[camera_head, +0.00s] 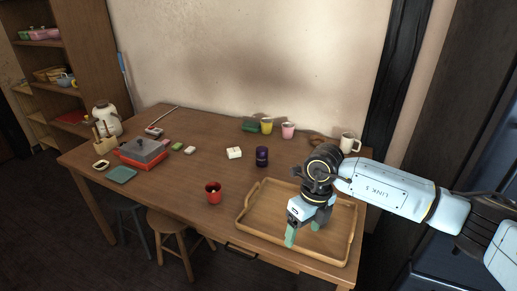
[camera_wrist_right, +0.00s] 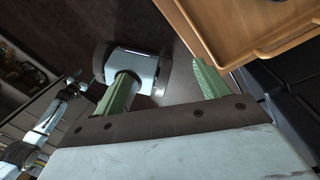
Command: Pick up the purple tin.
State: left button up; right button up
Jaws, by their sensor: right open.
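The purple tin (camera_head: 262,157) is a small dark purple cylinder standing upright near the middle of the wooden table in the head view. My right gripper (camera_head: 303,231) is open and empty, over the front part of the wooden tray. It is to the right of the tin and nearer the front edge, clearly apart from it. In the right wrist view the green fingers of the right gripper (camera_wrist_right: 163,85) are spread with nothing between them. The tin does not show there. My left gripper is not seen in the head view.
The wooden tray (camera_head: 246,226) lies at the table's front right. Yellow (camera_head: 267,126) and pink (camera_head: 288,130) cups and a white mug (camera_head: 348,143) stand behind.

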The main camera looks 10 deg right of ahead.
aim_at(261, 151)
jog(key=i, duration=1.65)
